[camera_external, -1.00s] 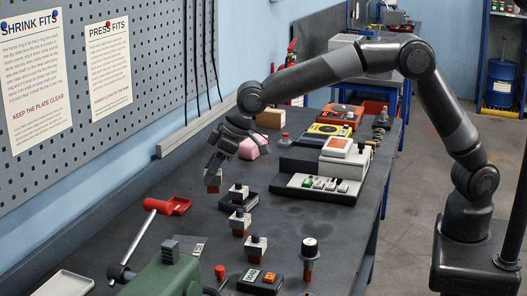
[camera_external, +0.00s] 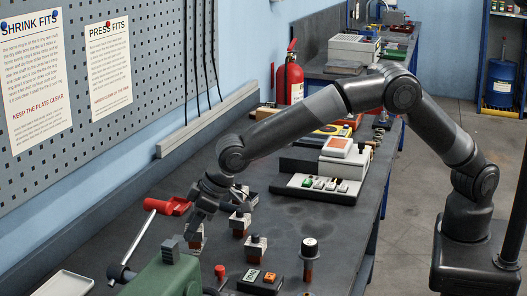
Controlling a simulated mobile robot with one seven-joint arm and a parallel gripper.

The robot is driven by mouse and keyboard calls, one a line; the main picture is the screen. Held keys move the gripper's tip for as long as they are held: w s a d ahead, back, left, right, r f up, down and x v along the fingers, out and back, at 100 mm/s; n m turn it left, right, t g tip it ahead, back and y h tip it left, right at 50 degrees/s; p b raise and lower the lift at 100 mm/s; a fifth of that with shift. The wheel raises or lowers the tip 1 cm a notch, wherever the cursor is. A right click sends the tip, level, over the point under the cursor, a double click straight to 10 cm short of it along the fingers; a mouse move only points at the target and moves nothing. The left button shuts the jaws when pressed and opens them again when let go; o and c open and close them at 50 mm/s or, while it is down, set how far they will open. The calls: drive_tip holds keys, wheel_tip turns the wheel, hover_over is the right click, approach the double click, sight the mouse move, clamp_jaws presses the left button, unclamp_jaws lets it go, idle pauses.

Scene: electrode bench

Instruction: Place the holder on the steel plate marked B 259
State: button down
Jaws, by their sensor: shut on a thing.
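My gripper (camera_external: 196,232) points down over the bench, just behind the green machine (camera_external: 166,276). It is shut on a small holder (camera_external: 200,244) with a pale and reddish-brown body, partly hidden by the fingers and the machine. I cannot tell whether the holder touches anything below it. The steel plate marked B 259 cannot be made out; no such marking is readable, and the spot beneath the gripper is covered. Similar dark-topped blocks stand to the right, one at the middle (camera_external: 240,222) and one nearer (camera_external: 256,247); another behind them is partly hidden by my arm.
Bare bench lies to the right.

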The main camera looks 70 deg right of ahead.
drive_tip(key=shift+f, duration=0.55)
drive_tip(key=shift+f, duration=0.1)
drive_tip(key=c, duration=0.9)
unclamp_jaws()
drive_tip(key=shift+f, duration=0.1)
drive_tip(key=shift+o, duration=0.2)
drive_tip(key=shift+r, duration=0.35)
drive_tip(key=v, duration=1.1)
drive_tip(key=shift+s+r, duration=0.2)
drive_tip(key=shift+r, duration=0.05)
drive_tip(key=shift+d, duration=0.1)
